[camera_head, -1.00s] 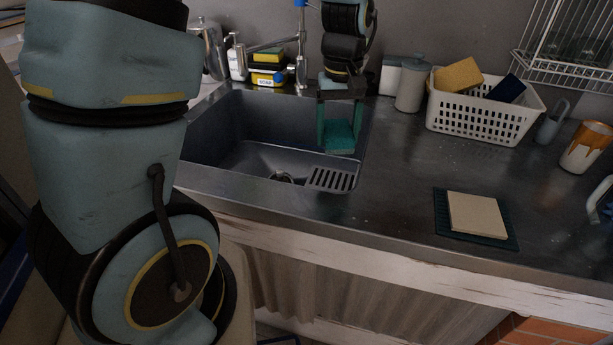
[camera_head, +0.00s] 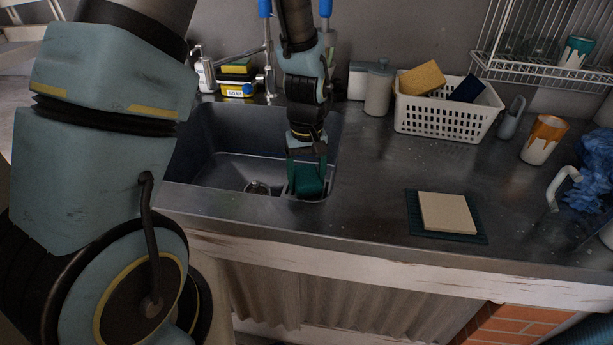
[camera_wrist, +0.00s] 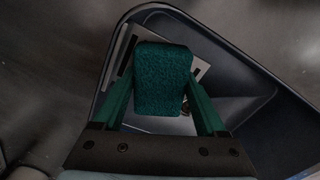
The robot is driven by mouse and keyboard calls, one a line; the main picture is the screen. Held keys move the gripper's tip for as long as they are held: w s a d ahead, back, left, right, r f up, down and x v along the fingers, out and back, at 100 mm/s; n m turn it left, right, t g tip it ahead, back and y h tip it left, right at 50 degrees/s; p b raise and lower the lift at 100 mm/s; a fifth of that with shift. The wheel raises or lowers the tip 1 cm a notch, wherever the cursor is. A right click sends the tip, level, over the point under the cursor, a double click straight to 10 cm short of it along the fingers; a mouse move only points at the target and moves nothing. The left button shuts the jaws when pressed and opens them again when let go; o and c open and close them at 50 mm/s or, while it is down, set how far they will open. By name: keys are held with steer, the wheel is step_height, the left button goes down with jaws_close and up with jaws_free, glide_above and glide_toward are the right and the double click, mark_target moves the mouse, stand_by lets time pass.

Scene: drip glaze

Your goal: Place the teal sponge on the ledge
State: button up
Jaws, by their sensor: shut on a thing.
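The teal sponge (camera_head: 308,181) is held between the two teal fingers of my gripper (camera_head: 306,174), over the front right corner of the sink (camera_head: 215,168). In the wrist view the sponge (camera_wrist: 163,80) sits between the fingers (camera_wrist: 161,108), with the sink's corner and slotted grate (camera_wrist: 202,68) behind it. In the head view the sponge hides much of the grate. I cannot tell how high it hangs. No surface is clearly marked as the ledge; the steel counter (camera_head: 350,205) borders the sink on the right.
A teal mat (camera_head: 413,215) with a beige slab (camera_head: 446,212) lies on the counter. A white basket (camera_head: 440,119) holds a yellow sponge (camera_head: 422,78) and a dark blue one. The faucet and soap caddy (camera_head: 238,90) stand behind the sink. Counter between sink and mat is clear.

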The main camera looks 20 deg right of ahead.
mark_target(306, 174)
steer(key=shift+f, duration=0.2)
steer(key=o, duration=1.2)
steer(key=shift+o, duration=0.2)
steer(key=shift+r, duration=0.1)
step_height(306, 174, up, 12)
steer(key=b, duration=0.2)
steer(key=a+f+t, duration=0.1)
steer(key=a, duration=2.3)
steer(key=shift+s+a+t, duration=0.3)
steer(key=shift+s, duration=0.15)
